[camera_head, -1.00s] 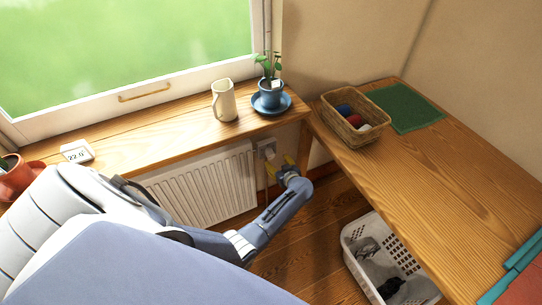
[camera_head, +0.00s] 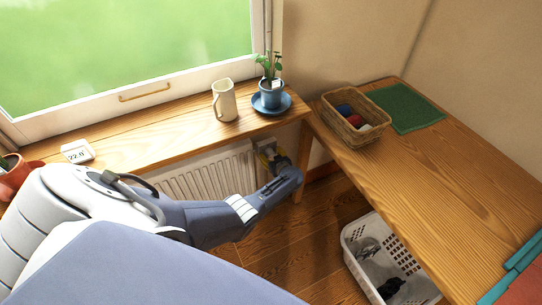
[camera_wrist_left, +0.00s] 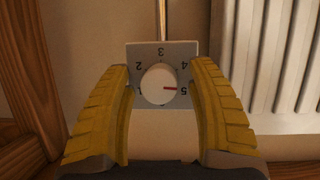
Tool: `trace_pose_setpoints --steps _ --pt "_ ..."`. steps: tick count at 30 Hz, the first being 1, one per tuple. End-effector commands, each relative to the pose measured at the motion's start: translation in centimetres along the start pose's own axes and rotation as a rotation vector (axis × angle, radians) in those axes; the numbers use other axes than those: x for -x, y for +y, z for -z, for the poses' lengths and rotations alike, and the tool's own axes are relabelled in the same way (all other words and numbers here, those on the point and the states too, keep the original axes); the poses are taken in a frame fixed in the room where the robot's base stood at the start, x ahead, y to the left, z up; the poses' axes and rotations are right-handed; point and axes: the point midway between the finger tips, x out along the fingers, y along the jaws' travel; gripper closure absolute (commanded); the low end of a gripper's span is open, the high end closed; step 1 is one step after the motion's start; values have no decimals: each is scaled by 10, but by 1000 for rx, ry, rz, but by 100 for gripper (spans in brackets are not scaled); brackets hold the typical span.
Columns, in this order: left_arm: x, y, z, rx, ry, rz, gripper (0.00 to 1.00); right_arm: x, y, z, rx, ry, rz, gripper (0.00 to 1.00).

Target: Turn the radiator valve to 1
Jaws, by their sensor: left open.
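The radiator valve has a round white knob (camera_wrist_left: 158,84) on a grey square plate (camera_wrist_left: 162,48) marked with numbers up to 5. The knob's red mark points right, at the 5. The 1 is at the left of the plate, partly covered by a finger. My left gripper (camera_wrist_left: 162,100) is open, its yellow fingers on either side of the knob with gaps between. In the head view my left gripper (camera_head: 267,155) is at the radiator's right end, in front of the valve, mostly hiding it. My right gripper is not in view.
The white radiator (camera_head: 205,176) is under the wooden sill (camera_head: 150,135), which holds a jug (camera_head: 224,100), a potted plant (camera_head: 271,95) and a thermometer display (camera_head: 77,151). A table leg (camera_head: 303,160) stands close to the right of my gripper. A white basket (camera_head: 352,240) is on the floor.

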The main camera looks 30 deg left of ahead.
Motion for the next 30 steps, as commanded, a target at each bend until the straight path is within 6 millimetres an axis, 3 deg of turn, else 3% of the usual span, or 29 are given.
trace_pose_setpoints --steps 9,24,30 --pt "0 0 0 0 0 0 43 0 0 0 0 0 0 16" --pt "0 0 0 0 0 -1 99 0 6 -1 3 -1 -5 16" --pt "0 0 0 20 1 -10 99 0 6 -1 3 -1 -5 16"
